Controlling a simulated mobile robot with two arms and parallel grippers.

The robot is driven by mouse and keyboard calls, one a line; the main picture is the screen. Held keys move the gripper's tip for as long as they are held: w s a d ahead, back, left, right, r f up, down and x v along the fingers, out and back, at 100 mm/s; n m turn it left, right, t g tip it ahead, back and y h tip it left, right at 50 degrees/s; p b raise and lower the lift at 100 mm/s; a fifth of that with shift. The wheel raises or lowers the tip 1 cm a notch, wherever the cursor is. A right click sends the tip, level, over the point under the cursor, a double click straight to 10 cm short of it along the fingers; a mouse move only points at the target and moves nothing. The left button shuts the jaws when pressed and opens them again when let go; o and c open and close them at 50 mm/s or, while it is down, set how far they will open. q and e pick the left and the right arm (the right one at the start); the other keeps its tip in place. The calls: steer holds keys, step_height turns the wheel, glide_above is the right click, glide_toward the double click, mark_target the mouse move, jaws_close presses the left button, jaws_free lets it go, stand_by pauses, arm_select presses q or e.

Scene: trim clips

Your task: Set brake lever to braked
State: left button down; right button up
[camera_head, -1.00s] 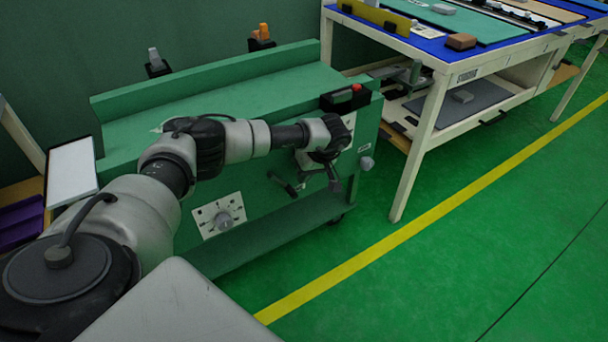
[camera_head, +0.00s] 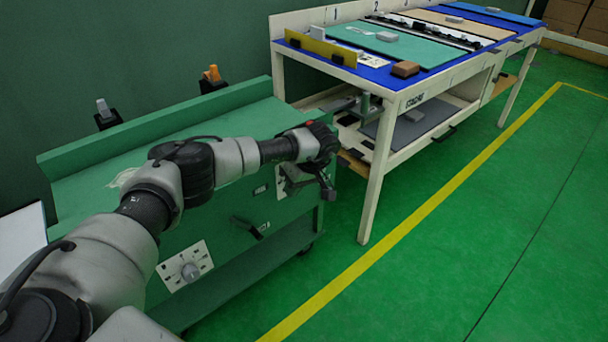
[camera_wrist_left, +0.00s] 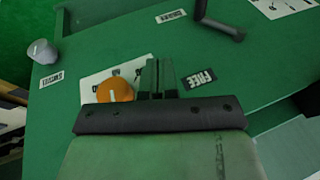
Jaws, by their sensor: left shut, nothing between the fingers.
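The black lever (camera_head: 247,228) sticks out from the green cart's front panel, between the dial plate and my gripper. In the left wrist view the lever (camera_wrist_left: 217,27) is at the top, with a small white label (camera_wrist_left: 171,16) beside it that I cannot read. A dark label (camera_wrist_left: 199,78) reads FREE, upside down, close to the fingers. My left gripper (camera_head: 328,191) is in front of the panel's right part, to the right of the lever and apart from it. In the left wrist view its fingers (camera_wrist_left: 158,78) are together and empty. My right gripper is out of view.
An orange knob (camera_wrist_left: 115,90) on a white plate is beside the fingers; a grey knob (camera_wrist_left: 42,51) is farther left. A dial plate (camera_head: 185,265) is on the panel's left part. A white-legged workbench (camera_head: 371,190) stands right of the cart. The green floor in front is clear.

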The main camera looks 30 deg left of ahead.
arm_select(q)
steer(key=shift+w+d+r, duration=1)
steer(key=shift+r, duration=0.1)
